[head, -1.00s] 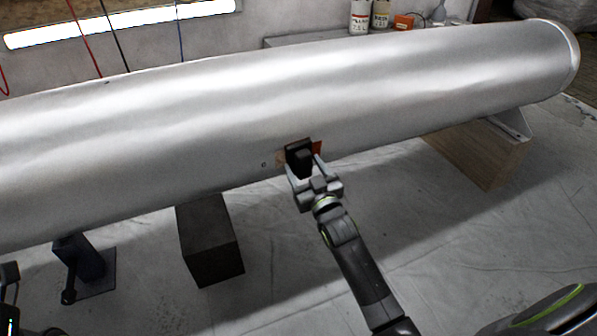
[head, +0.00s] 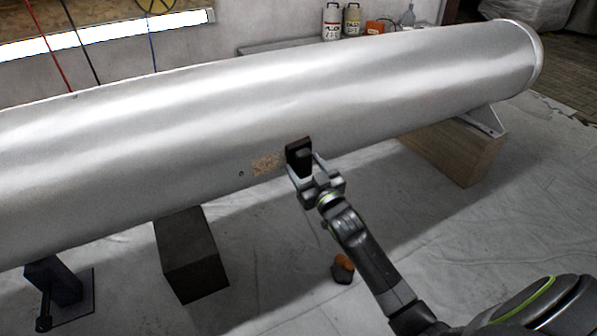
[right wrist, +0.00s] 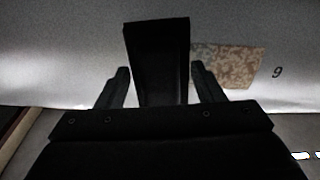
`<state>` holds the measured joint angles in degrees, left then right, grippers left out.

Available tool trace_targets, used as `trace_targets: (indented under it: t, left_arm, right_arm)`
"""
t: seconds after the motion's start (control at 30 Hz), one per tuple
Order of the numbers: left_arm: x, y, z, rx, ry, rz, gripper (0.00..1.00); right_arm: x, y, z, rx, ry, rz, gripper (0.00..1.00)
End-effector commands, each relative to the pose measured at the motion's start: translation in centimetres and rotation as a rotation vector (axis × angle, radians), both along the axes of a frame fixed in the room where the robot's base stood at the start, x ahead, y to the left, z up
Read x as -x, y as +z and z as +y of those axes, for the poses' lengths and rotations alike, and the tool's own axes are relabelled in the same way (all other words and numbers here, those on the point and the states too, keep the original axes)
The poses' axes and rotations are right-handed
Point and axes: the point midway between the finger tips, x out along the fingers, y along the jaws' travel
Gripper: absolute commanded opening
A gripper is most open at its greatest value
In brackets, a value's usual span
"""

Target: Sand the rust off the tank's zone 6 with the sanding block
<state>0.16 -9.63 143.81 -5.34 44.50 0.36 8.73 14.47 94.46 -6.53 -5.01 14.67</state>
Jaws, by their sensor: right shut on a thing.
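The silver tank (head: 400,95) lies across the head view. A speckled tan-brown rust patch (head: 266,164) is on its lower side, with a small mark (head: 241,173) to its left. In the right wrist view the patch (right wrist: 230,65) is right of the block, and the mark (right wrist: 277,72) reads like an upside-down 6. My right gripper (head: 304,168) is shut on the dark sanding block (head: 298,153), also seen in the right wrist view (right wrist: 158,60). The block is at the tank's side, just right of the patch; whether it touches is unclear. My left gripper is out of view.
A dark block (head: 190,262) and a wooden block (head: 460,155) stand under the tank. A dark stand (head: 60,285) is at lower left. A small orange-and-dark thing (head: 343,268) lies on the sheeted floor. Bottles (head: 332,22) stand behind the tank.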

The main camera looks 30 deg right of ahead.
Motion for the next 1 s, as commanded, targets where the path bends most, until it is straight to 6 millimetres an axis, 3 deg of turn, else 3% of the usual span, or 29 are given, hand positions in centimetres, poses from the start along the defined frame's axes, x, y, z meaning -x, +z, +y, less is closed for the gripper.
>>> trace_targets:
  t: [0.3, 0.7, 1.0]
  left_arm:
    - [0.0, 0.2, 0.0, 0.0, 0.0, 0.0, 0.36]
    - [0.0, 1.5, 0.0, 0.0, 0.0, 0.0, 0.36]
    - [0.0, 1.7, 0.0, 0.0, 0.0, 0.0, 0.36]
  right_arm:
    - [-0.1, 0.3, -0.7, 0.004, 0.0, -0.001, 0.4]
    - [0.3, 0.2, 2.4, 0.001, 0.0, 0.0, 0.4]
    - [0.3, 0.2, 3.3, 0.001, 0.0, -0.001, 0.4]
